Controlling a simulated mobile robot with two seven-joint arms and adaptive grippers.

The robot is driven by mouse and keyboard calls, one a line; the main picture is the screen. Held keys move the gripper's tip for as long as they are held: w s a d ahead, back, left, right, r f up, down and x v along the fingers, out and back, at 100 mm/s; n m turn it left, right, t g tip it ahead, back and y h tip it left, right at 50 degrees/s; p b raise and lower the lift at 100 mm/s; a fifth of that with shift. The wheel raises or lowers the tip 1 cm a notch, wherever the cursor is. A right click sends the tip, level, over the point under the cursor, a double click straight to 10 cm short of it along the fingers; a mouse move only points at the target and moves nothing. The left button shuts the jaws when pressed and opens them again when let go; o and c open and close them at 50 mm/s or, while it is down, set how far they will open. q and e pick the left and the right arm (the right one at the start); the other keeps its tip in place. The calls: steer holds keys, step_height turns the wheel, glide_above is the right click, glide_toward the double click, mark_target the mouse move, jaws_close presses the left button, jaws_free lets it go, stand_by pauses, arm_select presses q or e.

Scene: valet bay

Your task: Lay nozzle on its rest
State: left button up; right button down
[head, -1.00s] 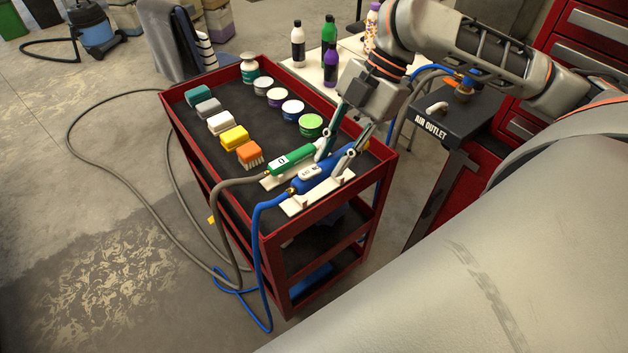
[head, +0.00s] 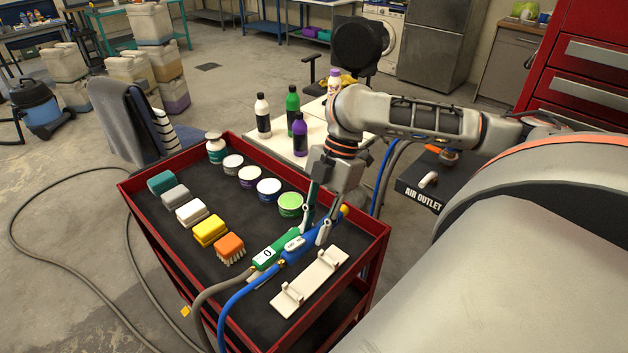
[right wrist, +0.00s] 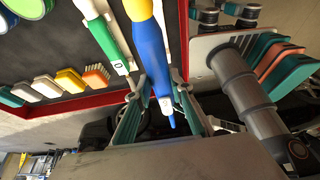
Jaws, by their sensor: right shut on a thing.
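The blue nozzle (head: 300,243), with a yellow end and a white label, is held in my right gripper (head: 314,228). In the right wrist view the blue nozzle (right wrist: 149,50) runs between the two fingers. A white two-post rest (head: 310,284) on the cart's top tray is bare, to the right of and nearer than the blue nozzle. The green nozzle (head: 268,256) lies close along the blue one's left side; its own rest is mostly hidden. I cannot tell how high the blue nozzle is above the tray. My left gripper is not in view.
The red cart (head: 152,226) carries a row of brushes and sponges (head: 209,230) and a row of round tins (head: 269,189). A blue hose (head: 232,304) and a grey hose (head: 211,291) trail over its front edge. Bottles (head: 299,134) stand behind; the air outlet box (head: 410,184) is at right.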

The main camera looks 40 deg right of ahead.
step_height(320, 180, down, 9)
steer(key=shift+r, duration=0.1)
step_height(320, 180, down, 3)
steer(key=shift+f, duration=0.2)
steer(key=shift+w+f, duration=0.1)
steer(key=shift+f, duration=0.05)
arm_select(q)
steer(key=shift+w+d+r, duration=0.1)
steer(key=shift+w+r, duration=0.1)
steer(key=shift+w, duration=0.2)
arm_select(e)
steer(key=shift+f, duration=0.35)
